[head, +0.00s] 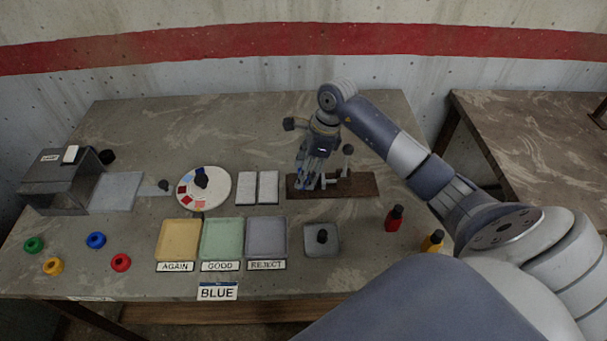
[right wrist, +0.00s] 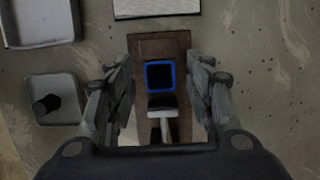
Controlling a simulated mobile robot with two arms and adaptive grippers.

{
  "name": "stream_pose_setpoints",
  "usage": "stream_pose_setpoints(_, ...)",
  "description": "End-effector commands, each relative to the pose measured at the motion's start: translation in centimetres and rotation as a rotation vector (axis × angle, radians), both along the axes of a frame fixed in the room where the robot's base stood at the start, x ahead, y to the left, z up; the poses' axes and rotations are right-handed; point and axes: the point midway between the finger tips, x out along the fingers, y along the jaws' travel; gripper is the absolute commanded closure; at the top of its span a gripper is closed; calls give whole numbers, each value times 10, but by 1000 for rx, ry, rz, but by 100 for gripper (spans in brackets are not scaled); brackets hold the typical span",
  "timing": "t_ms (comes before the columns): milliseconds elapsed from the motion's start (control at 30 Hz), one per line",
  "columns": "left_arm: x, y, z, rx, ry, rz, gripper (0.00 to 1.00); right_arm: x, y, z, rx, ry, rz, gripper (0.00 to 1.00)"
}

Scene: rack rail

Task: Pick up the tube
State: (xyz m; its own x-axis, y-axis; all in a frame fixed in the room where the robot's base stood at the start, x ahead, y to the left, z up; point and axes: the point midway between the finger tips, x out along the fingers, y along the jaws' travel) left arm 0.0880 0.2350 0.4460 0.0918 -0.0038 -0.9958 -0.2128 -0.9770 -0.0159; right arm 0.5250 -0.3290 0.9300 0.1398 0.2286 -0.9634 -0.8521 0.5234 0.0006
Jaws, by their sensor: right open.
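In the right wrist view, a square blue rim around a dark opening (right wrist: 160,76), which looks like the tube's top, sits over a brown wooden base (right wrist: 160,42). My right gripper (right wrist: 160,68) is open, with one finger on each side of the rim and a visible gap to both. In the head view the right gripper (head: 313,182) points down over the wooden base (head: 365,188) and mostly hides what is there. I cannot tell its exact height. My left gripper is not in view.
A grey clamp with a black-knobbed lever (head: 347,150) stands on the base. A small grey tray (head: 312,246) with a black knob lies in front. A red bottle (head: 394,218) and a yellow bottle (head: 433,241) stand at right. Left are a dial (head: 217,188) and a green tray (head: 222,238).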

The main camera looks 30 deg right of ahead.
Motion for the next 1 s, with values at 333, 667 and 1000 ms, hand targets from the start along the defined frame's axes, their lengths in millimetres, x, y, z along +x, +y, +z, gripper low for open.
stream_pose_setpoints(333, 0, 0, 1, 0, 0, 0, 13, 1, 1, -6, -1, -1, 1, 63)
stream_pose_setpoints(667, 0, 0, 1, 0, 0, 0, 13, 1, 1, -6, -1, -1, 1, 89)
stream_pose_setpoints(1000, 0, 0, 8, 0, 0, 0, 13, 1, 1, 7, -2, -3, 1, 89)
